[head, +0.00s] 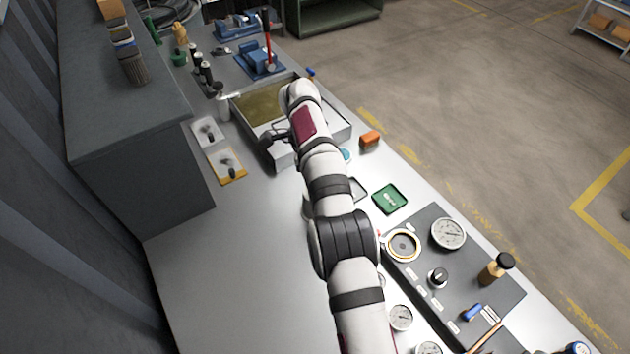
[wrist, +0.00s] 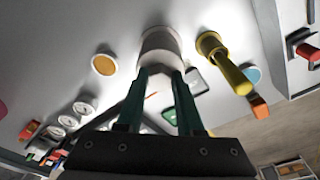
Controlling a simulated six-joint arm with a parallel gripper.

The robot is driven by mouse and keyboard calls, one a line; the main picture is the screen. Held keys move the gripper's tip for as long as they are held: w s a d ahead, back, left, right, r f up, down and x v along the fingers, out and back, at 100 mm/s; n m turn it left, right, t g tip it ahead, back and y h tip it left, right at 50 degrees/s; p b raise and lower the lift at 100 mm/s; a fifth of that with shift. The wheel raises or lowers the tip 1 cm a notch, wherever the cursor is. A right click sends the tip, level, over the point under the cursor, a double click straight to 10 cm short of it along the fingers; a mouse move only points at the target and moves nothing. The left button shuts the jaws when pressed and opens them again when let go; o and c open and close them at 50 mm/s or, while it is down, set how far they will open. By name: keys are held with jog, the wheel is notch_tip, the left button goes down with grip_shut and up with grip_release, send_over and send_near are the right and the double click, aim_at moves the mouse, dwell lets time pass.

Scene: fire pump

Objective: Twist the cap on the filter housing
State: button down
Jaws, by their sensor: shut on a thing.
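In the wrist view, a pale grey-white cylindrical housing (wrist: 160,38) stands on the light bench top, just beyond my fingers. Its near end, which I take for the cap (wrist: 160,61), lies between the tips of my gripper (wrist: 161,76). The two dark green fingers are closed against its sides. I cannot make out the seam between cap and housing, nor how far the cap is turned. In the head view, my arm crosses the bench and hides my gripper and most of the housing.
A yellow fitting (wrist: 228,68) stands close to the housing. A green square dish (head: 390,199) and an orange block (head: 370,140) lie on the bench. A dark panel (head: 440,270) carries gauges. A metal tray (head: 338,128) stands farther back. The bench's left front is clear.

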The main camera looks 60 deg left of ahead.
jog(key=shift+m, duration=0.4)
jog(key=shift+c, duration=1.1)
grip_release()
